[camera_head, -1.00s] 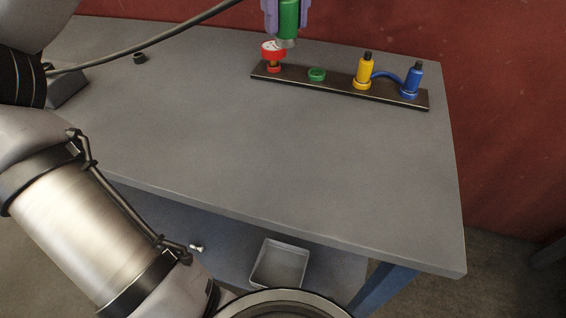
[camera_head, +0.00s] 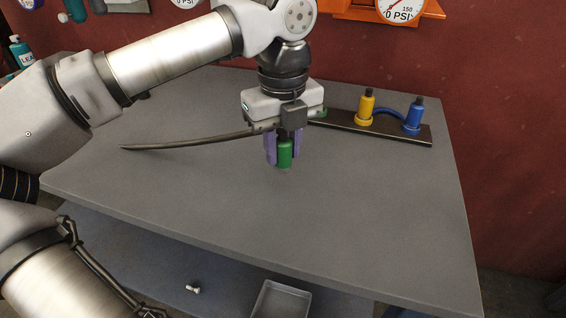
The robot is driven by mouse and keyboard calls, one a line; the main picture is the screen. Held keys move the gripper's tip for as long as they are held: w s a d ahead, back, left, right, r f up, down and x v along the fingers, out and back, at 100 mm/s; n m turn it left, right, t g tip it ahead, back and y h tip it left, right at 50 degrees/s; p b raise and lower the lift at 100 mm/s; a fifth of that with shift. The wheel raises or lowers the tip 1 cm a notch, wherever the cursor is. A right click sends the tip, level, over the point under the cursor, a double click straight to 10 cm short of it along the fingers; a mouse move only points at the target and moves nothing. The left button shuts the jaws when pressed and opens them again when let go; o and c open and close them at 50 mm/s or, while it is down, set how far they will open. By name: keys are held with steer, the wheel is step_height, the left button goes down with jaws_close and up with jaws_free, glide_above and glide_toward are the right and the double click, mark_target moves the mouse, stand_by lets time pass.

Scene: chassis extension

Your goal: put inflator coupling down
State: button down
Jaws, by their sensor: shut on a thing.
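My gripper (camera_head: 284,158) is shut on the green inflator coupling (camera_head: 285,152), with a purple finger on each side of it. The coupling is upright, its lower end down close to the grey table top (camera_head: 370,205). I cannot tell whether it touches the table. A dark hose (camera_head: 190,141) runs from the left up to the gripper; where it attaches is hidden.
The dark strip (camera_head: 345,123) behind the gripper carries a yellow fitting (camera_head: 366,107) and a blue fitting (camera_head: 413,115); its left end is hidden. The table in front and to the right is clear. A tray (camera_head: 281,300) and small bolt (camera_head: 193,288) are below.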

mark_target(283, 166)
steer(key=shift+f, duration=1.95)
steer(key=shift+f, duration=0.15)
steer(key=shift+f+b, duration=0.15)
steer(key=shift+b, duration=0.2)
steer(key=c, duration=1.1)
jaws_free()
step_height(283, 166, up, 13)
steer(key=shift+f+p, duration=0.2)
steer(key=shift+p, duration=0.4)
